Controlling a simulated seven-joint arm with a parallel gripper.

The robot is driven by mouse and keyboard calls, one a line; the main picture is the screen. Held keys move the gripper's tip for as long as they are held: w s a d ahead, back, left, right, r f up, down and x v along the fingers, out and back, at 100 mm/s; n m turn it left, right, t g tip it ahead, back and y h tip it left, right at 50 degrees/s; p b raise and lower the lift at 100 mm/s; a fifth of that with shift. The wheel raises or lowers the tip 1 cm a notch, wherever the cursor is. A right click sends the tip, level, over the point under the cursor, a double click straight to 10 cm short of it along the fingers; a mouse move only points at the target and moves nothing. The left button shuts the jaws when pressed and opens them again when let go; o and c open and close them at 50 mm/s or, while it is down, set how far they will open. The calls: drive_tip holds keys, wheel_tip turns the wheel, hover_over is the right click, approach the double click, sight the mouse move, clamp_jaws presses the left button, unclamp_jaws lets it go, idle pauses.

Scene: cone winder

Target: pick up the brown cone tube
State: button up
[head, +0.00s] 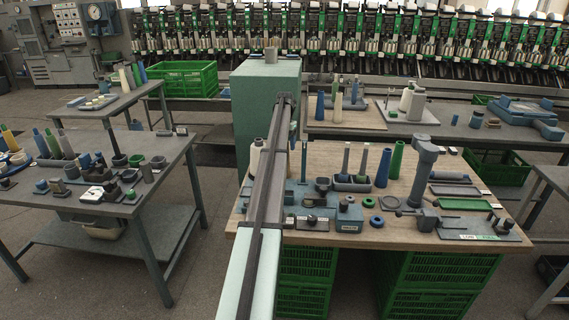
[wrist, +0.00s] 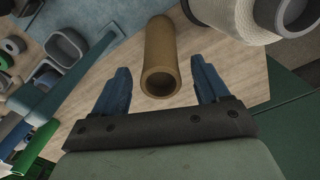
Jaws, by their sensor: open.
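The brown cone tube (wrist: 161,50) stands out in the wrist view, with its hollow round end facing the camera. My gripper (wrist: 162,70) is open, with one blue finger on each side of the tube's near end. Gaps show between the fingers and the tube, and nothing is gripped. In the head view I cannot make out the brown tube or my gripper's fingers; my long arm covers part of the wooden table (head: 405,165) there.
A large pale yarn cone (wrist: 238,18) is close to the right of the tube in the wrist view. Grey cups (wrist: 66,47) and a green piece (wrist: 38,150) lie to the left. In the head view, a blue cone (head: 383,168) and a green cone (head: 397,160) stand on the wooden table.

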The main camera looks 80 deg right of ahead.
drive_tip(key=shift+f, duration=1.3)
drive_tip(key=c, duration=1.1)
drive_tip(key=shift+r, duration=0.1)
drive_tip(key=shift+r, duration=8.05)
